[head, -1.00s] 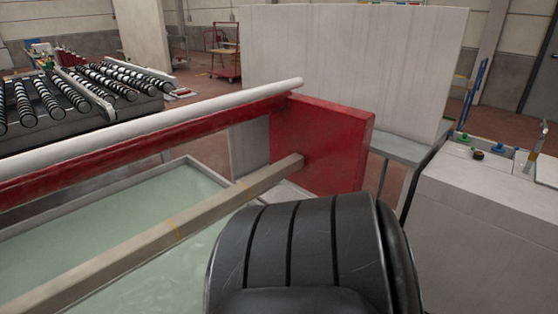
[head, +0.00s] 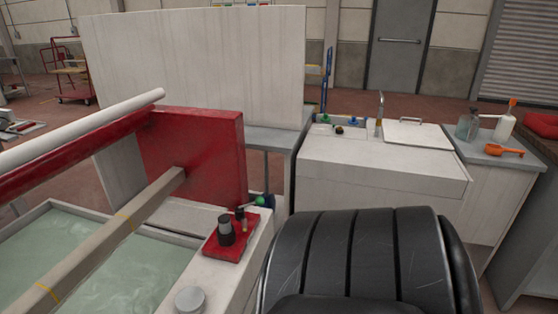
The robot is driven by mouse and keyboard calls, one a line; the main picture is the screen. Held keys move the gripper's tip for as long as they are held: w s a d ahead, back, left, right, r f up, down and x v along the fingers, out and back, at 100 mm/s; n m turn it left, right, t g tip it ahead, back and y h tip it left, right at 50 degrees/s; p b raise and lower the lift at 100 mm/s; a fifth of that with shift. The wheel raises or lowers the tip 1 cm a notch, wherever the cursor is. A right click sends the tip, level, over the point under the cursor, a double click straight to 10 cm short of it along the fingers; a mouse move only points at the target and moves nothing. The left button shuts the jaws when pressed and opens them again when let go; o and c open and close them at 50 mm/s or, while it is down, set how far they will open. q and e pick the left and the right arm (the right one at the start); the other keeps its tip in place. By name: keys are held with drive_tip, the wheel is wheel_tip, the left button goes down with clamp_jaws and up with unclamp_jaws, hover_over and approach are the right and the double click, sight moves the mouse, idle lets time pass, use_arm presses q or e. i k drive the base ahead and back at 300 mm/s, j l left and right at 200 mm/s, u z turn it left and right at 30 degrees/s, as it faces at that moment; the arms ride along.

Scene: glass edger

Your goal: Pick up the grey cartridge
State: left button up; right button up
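No thing is plainly marked as the grey cartridge. A dark grey cylinder (head: 226,232) stands upright on a small red tray (head: 217,252), on the pale ledge beside the water trough. A light grey round thing (head: 190,299) sits nearer on the same ledge, cut by the bottom edge of the picture. I cannot tell which of them, if either, is the cartridge. Neither of my grippers is in view.
A water trough (head: 70,240) with a beam (head: 125,220) and red end plate (head: 215,150) lies left. A white cabinet (head: 380,165) stands behind right, beside a counter with bottles and an orange scoop (head: 503,150). My black body part fills the lower middle.

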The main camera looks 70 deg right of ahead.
sight(224, 221)
drive_tip(key=z, duration=1.8)
drive_tip(key=i+l+u, duration=0.15)
drive_tip(key=u, duration=0.35)
drive_tip(key=i+l+u, duration=0.15)
drive_tip(key=l+u, duration=0.2)
drive_tip(key=u, duration=0.15)
drive_tip(key=l+u, duration=0.3)
drive_tip(key=u, duration=0.15)
drive_tip(key=l+u, duration=0.5)
drive_tip(key=l, duration=1.65)
